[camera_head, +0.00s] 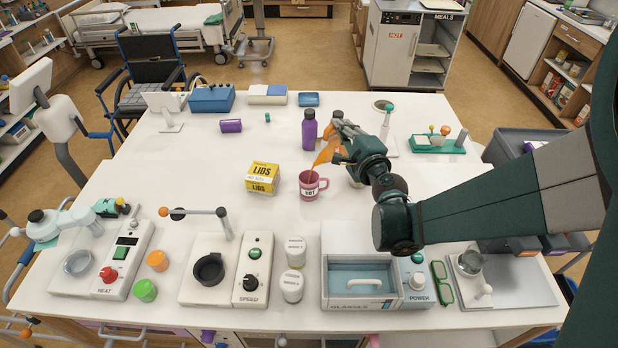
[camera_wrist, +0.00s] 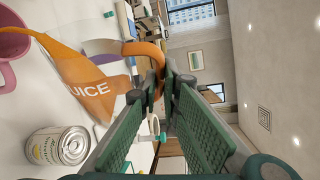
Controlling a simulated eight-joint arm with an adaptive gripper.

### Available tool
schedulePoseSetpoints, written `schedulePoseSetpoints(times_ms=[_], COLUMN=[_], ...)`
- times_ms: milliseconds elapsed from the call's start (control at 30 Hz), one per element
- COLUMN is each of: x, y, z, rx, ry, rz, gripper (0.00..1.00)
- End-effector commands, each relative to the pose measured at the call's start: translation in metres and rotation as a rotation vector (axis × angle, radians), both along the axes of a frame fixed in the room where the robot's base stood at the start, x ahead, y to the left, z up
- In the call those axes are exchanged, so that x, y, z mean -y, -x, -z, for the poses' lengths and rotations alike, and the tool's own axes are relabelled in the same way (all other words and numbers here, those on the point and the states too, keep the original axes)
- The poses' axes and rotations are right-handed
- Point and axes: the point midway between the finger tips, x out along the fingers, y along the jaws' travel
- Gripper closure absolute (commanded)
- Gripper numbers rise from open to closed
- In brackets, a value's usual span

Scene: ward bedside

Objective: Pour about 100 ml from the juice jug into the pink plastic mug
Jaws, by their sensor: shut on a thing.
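The orange juice jug (camera_head: 327,153) is held tilted, its mouth low and to the left, above the pink mug (camera_head: 309,192). An orange streak joins the jug's lip to the mug's opening and looks like juice flowing; the level inside cannot be read. The mug stands upright on the table with its handle to the right. My gripper (camera_head: 343,133) is shut on the jug's handle. In the wrist view my gripper (camera_wrist: 163,88) has the orange handle between its fingers, the tilted jug (camera_wrist: 95,88) beside it, and part of the mug (camera_wrist: 12,48) at the left edge.
A yellow LIDS box (camera_head: 262,178) stands close left of the mug, and a purple bottle (camera_head: 309,131) behind it. A can (camera_wrist: 57,146) stands near the jug in the wrist view. Devices line the table's front, including a blue-windowed bath (camera_head: 362,275). The table's left middle is clear.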

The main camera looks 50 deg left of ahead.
Motion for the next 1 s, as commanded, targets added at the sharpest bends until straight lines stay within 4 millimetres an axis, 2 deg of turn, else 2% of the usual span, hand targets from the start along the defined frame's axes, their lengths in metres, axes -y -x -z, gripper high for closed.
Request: schedulePoseSetpoints(times_ms=[1000], x=[-0.0008], y=[0.0077], z=[0.0006], rx=[0.049], ry=[0.003], rz=[0.001], gripper=[1.00])
